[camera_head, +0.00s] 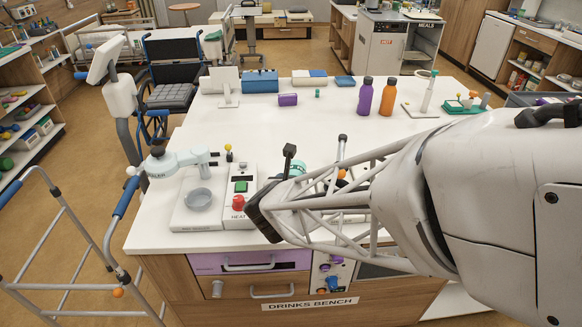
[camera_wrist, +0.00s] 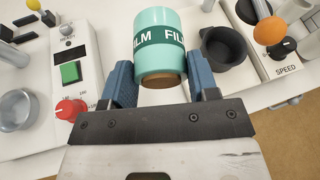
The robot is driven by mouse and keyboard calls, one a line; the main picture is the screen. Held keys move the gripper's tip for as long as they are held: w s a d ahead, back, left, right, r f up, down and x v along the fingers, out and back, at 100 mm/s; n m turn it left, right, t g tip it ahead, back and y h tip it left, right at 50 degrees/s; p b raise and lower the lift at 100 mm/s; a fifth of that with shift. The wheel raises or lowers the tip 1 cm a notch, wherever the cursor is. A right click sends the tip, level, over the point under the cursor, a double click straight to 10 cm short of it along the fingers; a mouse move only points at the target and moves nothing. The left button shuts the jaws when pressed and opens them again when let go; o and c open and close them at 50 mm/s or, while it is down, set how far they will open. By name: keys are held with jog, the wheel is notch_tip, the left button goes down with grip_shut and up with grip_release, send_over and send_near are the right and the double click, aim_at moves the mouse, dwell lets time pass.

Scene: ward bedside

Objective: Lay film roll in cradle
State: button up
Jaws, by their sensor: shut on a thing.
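The film roll (camera_wrist: 153,18) is a teal cylinder with a dark green band reading FILM and a brown end. My gripper (camera_wrist: 160,75) is shut on it, with one blue finger on each side. In the head view a little teal of the film roll (camera_head: 299,167) shows beside my gripper (camera_head: 288,178), over the front of the white bench. My arm hides most of the roll there. Whether the roll touches the surface below, I cannot tell. I cannot pick out the cradle for sure in either view.
A heater box with a red knob (camera_wrist: 70,109) stands left of my gripper. A dark cup (camera_wrist: 224,46) and a box marked SPEED (camera_wrist: 277,62) with an orange ball are close on the right. Purple (camera_head: 365,96) and orange (camera_head: 389,97) bottles stand farther back. The bench middle is clear.

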jog(key=w+a+r+m+g+h, duration=0.3)
jog(key=w+a+r+m+h, duration=0.15)
jog(key=w, duration=0.45)
jog(key=w+a+r+m+g+h, duration=0.25)
jog(key=w+a+r, duration=0.2)
jog(key=w, duration=0.35)
jog(key=w+a+f+m+g+h, duration=0.1)
jog(key=w+a+f+m+g, duration=0.3)
jog(key=a, duration=0.6)
jog(key=w+a+f+m+g+h, duration=0.1)
jog(key=w+a+f+m+g, duration=0.3)
jog(key=a, duration=0.7)
jog(key=shift+w+f+h, duration=0.3)
jog(key=shift+w+f, duration=0.6)
jog(key=shift+w, duration=0.1)
jog(key=shift+a+g, duration=0.1)
jog(key=shift+g, duration=0.15)
jog(key=shift+f, duration=3.95)
jog(key=shift+f, duration=0.1)
